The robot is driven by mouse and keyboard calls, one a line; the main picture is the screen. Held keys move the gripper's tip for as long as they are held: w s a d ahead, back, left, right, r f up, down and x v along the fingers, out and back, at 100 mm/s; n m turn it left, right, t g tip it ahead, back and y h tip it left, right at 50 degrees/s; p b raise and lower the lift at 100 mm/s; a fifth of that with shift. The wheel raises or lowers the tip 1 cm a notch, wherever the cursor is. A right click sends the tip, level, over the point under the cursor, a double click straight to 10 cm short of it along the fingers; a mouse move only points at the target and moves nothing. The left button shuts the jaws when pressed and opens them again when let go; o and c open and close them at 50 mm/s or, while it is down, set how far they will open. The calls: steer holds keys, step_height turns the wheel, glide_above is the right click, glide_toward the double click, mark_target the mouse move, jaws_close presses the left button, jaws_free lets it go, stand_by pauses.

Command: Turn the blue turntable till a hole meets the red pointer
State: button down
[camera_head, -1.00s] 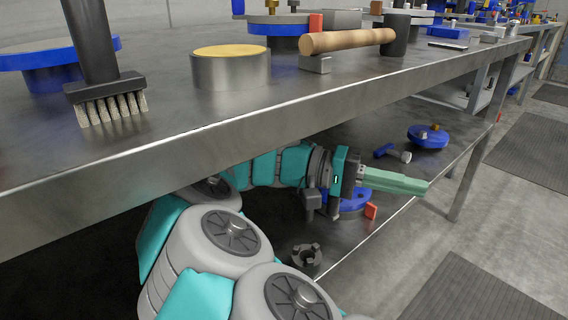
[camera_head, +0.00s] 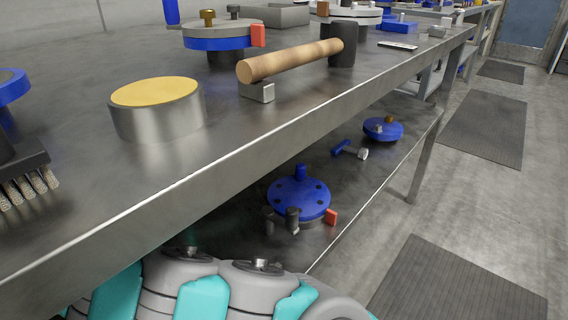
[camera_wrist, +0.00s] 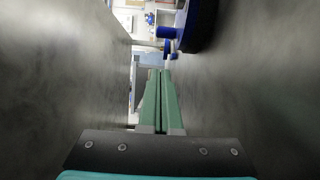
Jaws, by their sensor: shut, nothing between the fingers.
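A blue turntable (camera_head: 299,198) with several dark holes and an upright blue peg (camera_head: 301,171) sits on the lower shelf. A red pointer (camera_head: 331,217) stands at its right front rim. I cannot tell whether a hole lines up with it. In the wrist view, a blue disc (camera_wrist: 201,24) with a blue peg (camera_wrist: 166,32), seemingly this turntable, is at upper right, ahead of and apart from the fingertips. My gripper (camera_wrist: 161,73) is shut and empty, its green fingers together. It is out of the head view; only my arm links show at the bottom.
A blue-and-white hammer-like tool (camera_head: 349,150) and a smaller blue disc (camera_head: 383,129) lie farther along the shelf. The bench top (camera_head: 225,150) overhangs it and carries another blue-rimmed turntable (camera_head: 217,42) with a red pointer (camera_head: 258,36).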

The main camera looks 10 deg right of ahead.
steer(key=shift+w+a+f+t, duration=0.3)
steer(key=shift+w+a+f, duration=0.05)
steer(key=shift+a, duration=0.15)
steer(key=b, duration=0.1)
glide_toward(287, 179)
steer(key=w+d, duration=0.1)
steer(key=w+d+r, duration=0.1)
steer(key=w+d, duration=0.1)
steer(key=w+d+r, duration=0.1)
steer(key=d, duration=0.1)
steer(key=shift+w, duration=0.25)
steer(key=shift+s+d+r, duration=0.1)
steer(key=shift+s+d, duration=0.25)
steer(key=shift+d, duration=0.2)
steer(key=shift+s+d, duration=0.35)
steer(key=shift+d, duration=0.2)
steer(key=shift+s+d+b, duration=0.3)
steer(key=shift+d, duration=0.3)
steer(key=shift+d, duration=0.1)
steer(key=shift+s+d, duration=0.1)
steer(key=shift+d, duration=0.5)
